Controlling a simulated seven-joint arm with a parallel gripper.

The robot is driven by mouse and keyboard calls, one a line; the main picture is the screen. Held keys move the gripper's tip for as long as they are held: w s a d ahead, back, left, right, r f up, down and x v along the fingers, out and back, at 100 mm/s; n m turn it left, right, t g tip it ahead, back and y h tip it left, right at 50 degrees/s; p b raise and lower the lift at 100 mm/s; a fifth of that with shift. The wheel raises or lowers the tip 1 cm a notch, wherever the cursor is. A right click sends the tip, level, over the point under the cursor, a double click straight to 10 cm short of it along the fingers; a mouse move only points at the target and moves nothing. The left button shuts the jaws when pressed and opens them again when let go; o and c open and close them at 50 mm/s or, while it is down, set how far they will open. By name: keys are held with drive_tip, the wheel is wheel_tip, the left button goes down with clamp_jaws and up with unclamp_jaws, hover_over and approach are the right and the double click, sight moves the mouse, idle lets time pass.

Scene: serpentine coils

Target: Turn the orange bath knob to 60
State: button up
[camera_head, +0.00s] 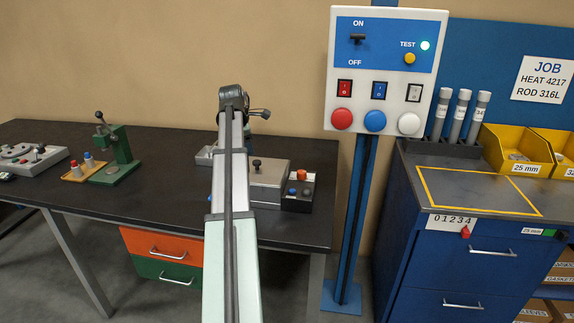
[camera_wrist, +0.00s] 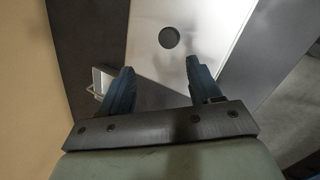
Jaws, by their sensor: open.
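The orange bath knob (camera_head: 302,174) sits on top of a small black control box at the right end of the grey bath (camera_head: 268,192) on the dark bench. Its pointer and scale are too small to read. In the wrist view my gripper (camera_wrist: 160,67) is open and empty, with its two blue fingers apart. Between and beyond them lies a pale metal lid (camera_wrist: 190,18) with a dark round knob (camera_wrist: 168,38). The orange knob does not show in the wrist view. In the head view my fingers cannot be made out; my arm covers the left part of the bath.
A green press (camera_head: 122,155) and a wooden tray (camera_head: 84,174) stand left on the bench. A switch panel on a post (camera_head: 384,70) and a blue cabinet (camera_head: 470,260) stand to the right.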

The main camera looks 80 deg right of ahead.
sight(302, 171)
drive_tip(key=s+d+m+g+y, duration=0.1)
drive_tip(key=s+m, duration=0.6)
drive_tip(key=m, duration=0.8)
drive_tip(key=s+d+m+g+y, duration=0.1)
drive_tip(key=s+m, duration=0.7)
drive_tip(key=m, duration=0.7)
drive_tip(key=shift+h, duration=0.3)
drive_tip(key=x, duration=1.3)
drive_tip(key=shift+a+f, duration=0.1)
drive_tip(key=shift+f, duration=0.15)
drive_tip(key=c, duration=1)
drive_tip(key=shift+m, duration=0.3)
drive_tip(key=shift+c, duration=0.2)
